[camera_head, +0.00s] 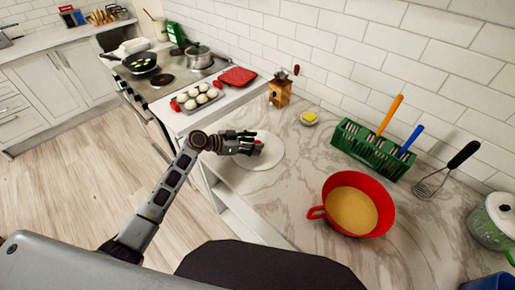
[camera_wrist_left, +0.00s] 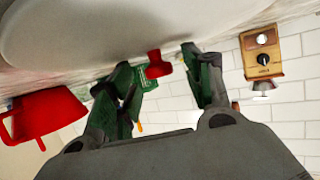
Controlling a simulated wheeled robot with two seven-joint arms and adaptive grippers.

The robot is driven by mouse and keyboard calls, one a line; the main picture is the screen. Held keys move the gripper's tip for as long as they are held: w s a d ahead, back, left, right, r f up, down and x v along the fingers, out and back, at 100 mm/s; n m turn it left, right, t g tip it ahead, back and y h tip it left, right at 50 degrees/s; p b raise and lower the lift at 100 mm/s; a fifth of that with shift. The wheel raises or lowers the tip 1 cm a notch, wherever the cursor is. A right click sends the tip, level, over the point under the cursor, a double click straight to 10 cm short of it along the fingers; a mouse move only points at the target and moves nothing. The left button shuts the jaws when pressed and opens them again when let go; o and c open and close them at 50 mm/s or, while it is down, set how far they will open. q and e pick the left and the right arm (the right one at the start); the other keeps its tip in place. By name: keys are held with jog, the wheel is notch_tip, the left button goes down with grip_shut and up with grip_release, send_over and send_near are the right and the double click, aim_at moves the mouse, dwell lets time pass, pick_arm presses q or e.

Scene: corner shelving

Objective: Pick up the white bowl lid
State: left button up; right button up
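The white bowl lid (camera_head: 268,160) is a flat white disc lying on the marble counter near its left edge. Its red knob (camera_wrist_left: 155,66) points up. My left gripper (camera_head: 259,142) is over the lid, its fingers reaching toward the knob. In the left wrist view, which appears upside down, the lid (camera_wrist_left: 150,25) fills the top. The knob sits between the two spread fingers of the left gripper (camera_wrist_left: 160,70), with gaps visible on both sides. The gripper hides part of the lid in the head view. My right gripper does not show.
A red pan (camera_head: 328,215) with tan contents stands to the right. A green rack (camera_head: 370,150) with utensils, a wooden grinder (camera_head: 280,92) and a small yellow item (camera_head: 309,117) stand along the wall. A tray of white round items (camera_head: 196,97) lies beyond the lid.

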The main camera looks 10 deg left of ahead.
pick_arm(q)
grip_shut()
jog(key=shift+r, duration=0.1)
notch_tip(320, 180, up, 10)
jog(key=b, duration=0.1)
dwell(0.7)
